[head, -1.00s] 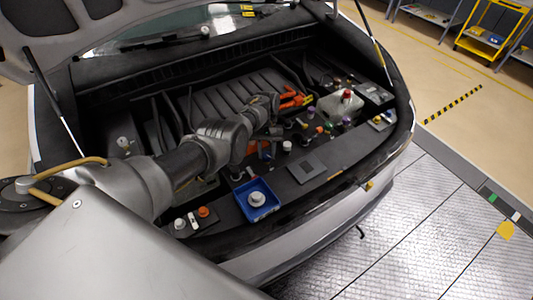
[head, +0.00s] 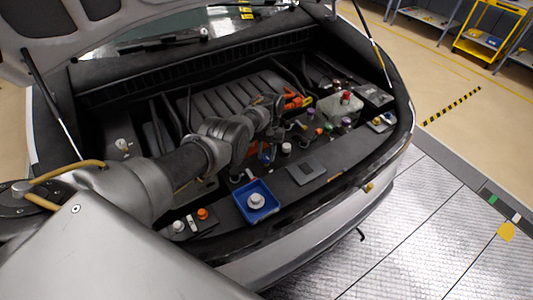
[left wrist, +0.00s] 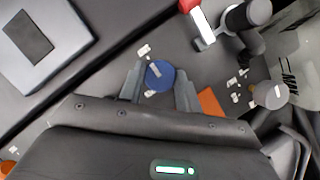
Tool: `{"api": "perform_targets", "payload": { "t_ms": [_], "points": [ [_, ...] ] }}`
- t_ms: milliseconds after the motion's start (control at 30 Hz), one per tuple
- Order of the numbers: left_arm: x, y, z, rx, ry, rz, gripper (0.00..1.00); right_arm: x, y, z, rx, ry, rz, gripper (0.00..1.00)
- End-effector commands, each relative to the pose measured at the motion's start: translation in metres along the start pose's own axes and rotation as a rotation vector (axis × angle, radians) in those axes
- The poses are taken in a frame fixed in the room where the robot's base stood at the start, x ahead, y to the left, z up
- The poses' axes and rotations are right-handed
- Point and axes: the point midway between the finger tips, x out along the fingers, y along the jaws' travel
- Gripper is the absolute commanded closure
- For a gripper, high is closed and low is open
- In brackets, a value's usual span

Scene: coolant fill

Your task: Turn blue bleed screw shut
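The blue bleed screw (left wrist: 159,75) shows in the left wrist view as a round blue head with a pale mark on it. My left gripper (left wrist: 160,83) has its two fingers apart, one on each side of the blue head. Only a very thin gap, if any, shows between the fingers and the head, and I cannot tell contact for sure. In the head view my left arm reaches over the engine bay and its hand hides much of the area around the screw. My right gripper is not in view.
An orange part (left wrist: 211,101) lies close to the right finger. A red and white part (left wrist: 199,22) and a grey capped fitting (left wrist: 270,95) stand nearby. A blue tray (head: 257,201) with a white cap sits on the front edge. A reservoir with a red cap (head: 346,97) stands right.

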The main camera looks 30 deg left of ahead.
Motion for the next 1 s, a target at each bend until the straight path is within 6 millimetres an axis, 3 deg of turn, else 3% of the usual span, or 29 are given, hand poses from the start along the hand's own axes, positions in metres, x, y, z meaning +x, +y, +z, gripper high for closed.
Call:
{"api": "perform_targets", "payload": {
  "t_ms": [33, 167, 500, 1000],
  "points": [
    [-0.003, 0.0, -0.001, 0.001, 0.007, 0.001, 0.61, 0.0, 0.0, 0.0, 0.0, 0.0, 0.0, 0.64],
    [-0.002, 0.0, -0.001, 0.001, 0.005, 0.001, 0.45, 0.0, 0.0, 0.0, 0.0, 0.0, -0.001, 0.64],
    [-0.005, 0.0, 0.0, 0.0, 0.003, 0.001, 0.45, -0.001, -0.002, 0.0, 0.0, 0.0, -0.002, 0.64],
    [-0.089, 0.0, -0.002, 0.0, 0.005, 0.001, 0.45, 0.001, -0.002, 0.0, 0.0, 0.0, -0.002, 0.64]
  ]
}}
